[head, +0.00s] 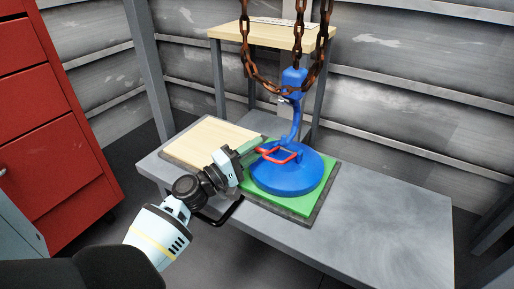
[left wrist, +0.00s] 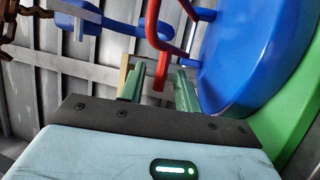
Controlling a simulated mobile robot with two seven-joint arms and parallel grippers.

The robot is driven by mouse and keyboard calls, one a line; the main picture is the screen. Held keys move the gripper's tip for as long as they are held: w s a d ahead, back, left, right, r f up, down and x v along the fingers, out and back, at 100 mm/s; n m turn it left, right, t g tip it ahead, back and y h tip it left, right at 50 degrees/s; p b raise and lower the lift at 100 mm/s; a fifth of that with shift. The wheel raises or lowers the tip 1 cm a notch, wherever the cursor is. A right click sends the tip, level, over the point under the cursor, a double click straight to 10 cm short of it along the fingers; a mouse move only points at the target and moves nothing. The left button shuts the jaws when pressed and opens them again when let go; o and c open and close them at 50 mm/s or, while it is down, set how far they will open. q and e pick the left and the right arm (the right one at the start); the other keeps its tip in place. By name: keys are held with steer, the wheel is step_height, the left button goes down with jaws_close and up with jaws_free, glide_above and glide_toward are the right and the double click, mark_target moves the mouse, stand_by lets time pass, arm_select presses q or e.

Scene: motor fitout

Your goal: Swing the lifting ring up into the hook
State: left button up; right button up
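The red lifting ring (head: 278,153) lies low, tilted over the top of a round blue motor body (head: 287,178). The blue hook (head: 294,112) hangs above the body, its lower end close to the ring; whether they touch cannot be told. My left gripper (head: 253,149) is at the ring's left side. In the left wrist view its green fingers (left wrist: 159,84) are apart, and part of the red ring (left wrist: 162,70) shows between or just beyond the tips. The blue body (left wrist: 250,60) is just right of the fingers. My right gripper is not in view.
The body stands on a green mat (head: 318,205) on a grey bench (head: 390,215). Rusty chains (head: 245,50) loop by the hook. A wooden board (head: 205,140) lies left, a raised wooden shelf (head: 270,35) stands behind, and a red cabinet (head: 45,130) is far left. The bench's right is clear.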

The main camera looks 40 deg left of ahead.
arm_select(q)
steer(key=shift+w+d+r, duration=0.1)
steer(key=shift+w, duration=0.45)
jaws_close()
